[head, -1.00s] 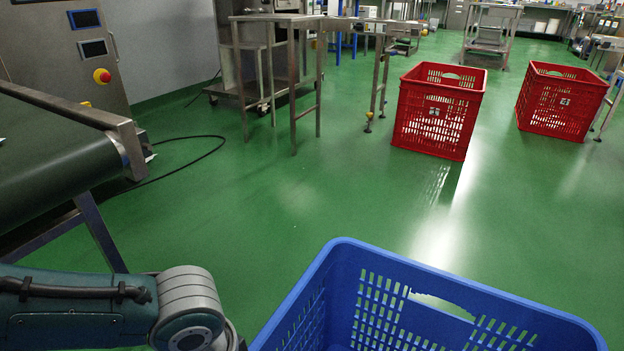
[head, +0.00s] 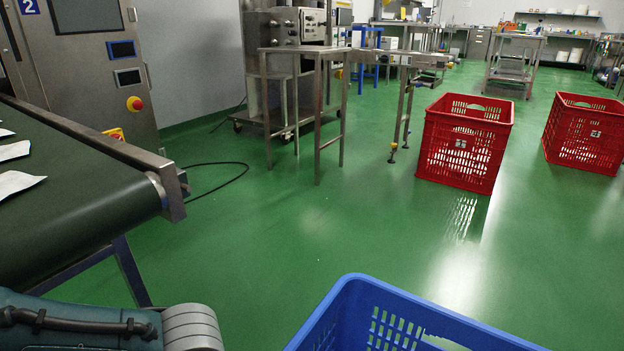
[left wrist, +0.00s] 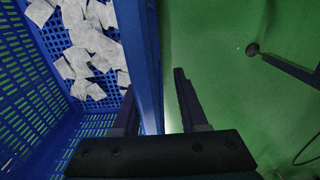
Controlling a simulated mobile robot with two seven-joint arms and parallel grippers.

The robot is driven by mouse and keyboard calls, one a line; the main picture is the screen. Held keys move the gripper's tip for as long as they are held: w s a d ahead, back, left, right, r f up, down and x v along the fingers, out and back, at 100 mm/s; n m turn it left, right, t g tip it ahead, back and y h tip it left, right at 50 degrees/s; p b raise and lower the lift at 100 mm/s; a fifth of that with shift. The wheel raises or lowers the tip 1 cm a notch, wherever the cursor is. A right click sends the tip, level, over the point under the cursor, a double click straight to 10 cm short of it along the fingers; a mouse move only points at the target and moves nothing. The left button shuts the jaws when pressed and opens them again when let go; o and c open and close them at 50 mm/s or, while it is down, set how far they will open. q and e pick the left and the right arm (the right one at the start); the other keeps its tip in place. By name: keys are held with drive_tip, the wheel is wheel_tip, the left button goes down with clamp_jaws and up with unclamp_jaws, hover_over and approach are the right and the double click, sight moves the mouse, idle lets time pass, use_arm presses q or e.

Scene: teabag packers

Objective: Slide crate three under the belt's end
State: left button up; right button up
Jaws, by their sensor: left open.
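A blue crate (head: 445,318) stands at the bottom of the head view, cut off by the lower edge; no number shows on it. In the left wrist view the blue crate (left wrist: 148,60) has white teabags (left wrist: 90,55) lying inside. My left gripper (left wrist: 157,95) is open, one finger on the inner side of the crate wall and the other outside. I cannot tell whether the fingers touch the wall. The dark green belt (head: 75,200) is at the left, and its end (head: 170,188) overhangs the floor. My right gripper is out of view.
White teabags (head: 15,151) lie on the belt. A slanted leg (head: 132,272) stands under it. A black cable (head: 215,163) lies on the floor behind. A steel table (head: 305,95) and two red crates (head: 465,145) are farther back. Green floor (head: 270,240) ahead is clear.

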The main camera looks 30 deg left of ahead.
use_arm(q)
drive_tip(key=shift+o, duration=0.6)
drive_tip(key=shift+d, duration=0.15)
drive_tip(key=shift+r, duration=0.1)
wheel_tip(320, 180, up, 10)
drive_tip(key=p, duration=0.7)
drive_tip(key=shift+p, duration=0.4)
